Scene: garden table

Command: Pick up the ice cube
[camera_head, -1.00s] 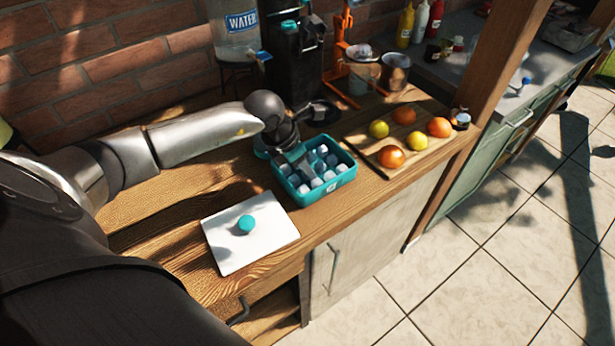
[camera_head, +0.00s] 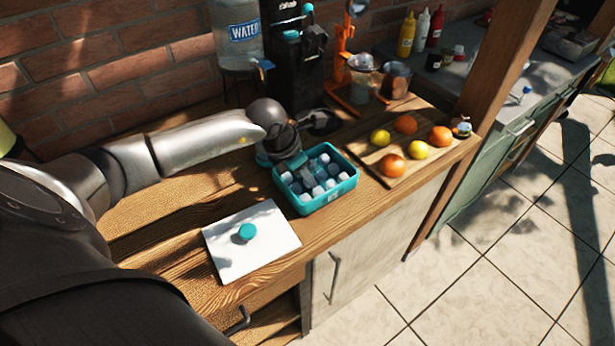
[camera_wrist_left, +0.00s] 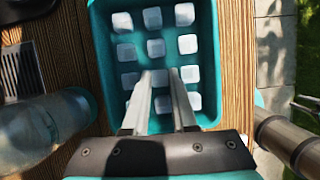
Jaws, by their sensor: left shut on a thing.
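The teal box (camera_head: 330,201) stands on the wooden counter and holds several white ice cubes in rows. My left gripper (camera_head: 308,174) reaches down into it from the left. In the left wrist view my left gripper (camera_wrist_left: 161,80) has its two fingers shut on an ice cube (camera_wrist_left: 161,78) in the middle column. Other cubes lie around the fingers, inside the teal box (camera_wrist_left: 101,62). The held cube's lower part is hidden, so I cannot tell whether it is clear of the box floor.
A white lid (camera_head: 262,258) with a teal knob lies in front of the box. A wooden board (camera_head: 407,163) with oranges and lemons is at its right. A water jug (camera_head: 236,40) and a black machine (camera_head: 285,75) stand behind.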

